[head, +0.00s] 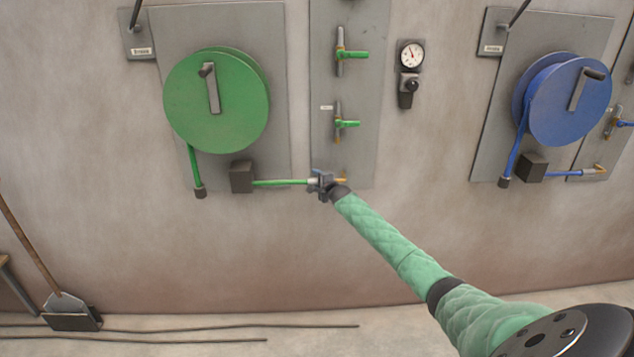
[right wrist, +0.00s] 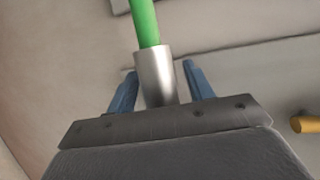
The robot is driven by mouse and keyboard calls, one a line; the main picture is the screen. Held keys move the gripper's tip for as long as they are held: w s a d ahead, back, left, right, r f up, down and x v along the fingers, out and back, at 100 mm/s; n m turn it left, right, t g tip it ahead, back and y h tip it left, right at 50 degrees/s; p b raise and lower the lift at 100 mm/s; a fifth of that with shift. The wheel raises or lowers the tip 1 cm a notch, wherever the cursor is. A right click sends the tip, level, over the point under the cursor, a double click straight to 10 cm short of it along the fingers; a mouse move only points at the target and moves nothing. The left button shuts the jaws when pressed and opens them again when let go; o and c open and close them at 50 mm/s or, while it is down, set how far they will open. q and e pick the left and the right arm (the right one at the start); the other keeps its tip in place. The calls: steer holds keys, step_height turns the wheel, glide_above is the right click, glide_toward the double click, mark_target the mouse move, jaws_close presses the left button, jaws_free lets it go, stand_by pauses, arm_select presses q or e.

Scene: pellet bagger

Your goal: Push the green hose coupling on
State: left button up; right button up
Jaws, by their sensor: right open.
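The green hose (head: 280,183) runs level from a dark block to the right, ending in a silver coupling (head: 312,182). My right gripper (head: 320,182) is at that coupling, low on the grey wall panel. In the right wrist view the silver coupling (right wrist: 155,75) on the green hose (right wrist: 144,22) lies between the blue fingers of my right gripper (right wrist: 160,88). The fingers are open, with a gap showing on each side. A brass spigot (head: 342,180) is just right of the gripper; its brass end (right wrist: 303,123) is apart from the coupling in the wrist view. My left gripper is not in view.
The green reel (head: 216,100) hangs above the dark block (head: 241,177). Two green-handled valves (head: 350,54) (head: 346,124) sit above the spigot. A gauge (head: 411,54) and blue reel (head: 570,100) are to the right. A shovel (head: 66,305) stands lower left.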

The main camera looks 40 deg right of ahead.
steer(key=shift+s+a+f, duration=0.1)
steer(key=shift+s, duration=0.5)
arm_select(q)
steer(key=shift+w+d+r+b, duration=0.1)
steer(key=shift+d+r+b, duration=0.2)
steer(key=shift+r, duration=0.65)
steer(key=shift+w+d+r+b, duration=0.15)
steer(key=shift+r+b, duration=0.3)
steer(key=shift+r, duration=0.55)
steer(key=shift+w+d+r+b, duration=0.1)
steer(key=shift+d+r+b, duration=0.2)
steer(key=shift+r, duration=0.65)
arm_select(e)
steer(key=d+v, duration=0.1)
steer(key=v, duration=0.5)
steer(key=shift+s+a+r, duration=0.25)
steer(key=shift+s+a, duration=0.05)
steer(key=shift+a, duration=0.05)
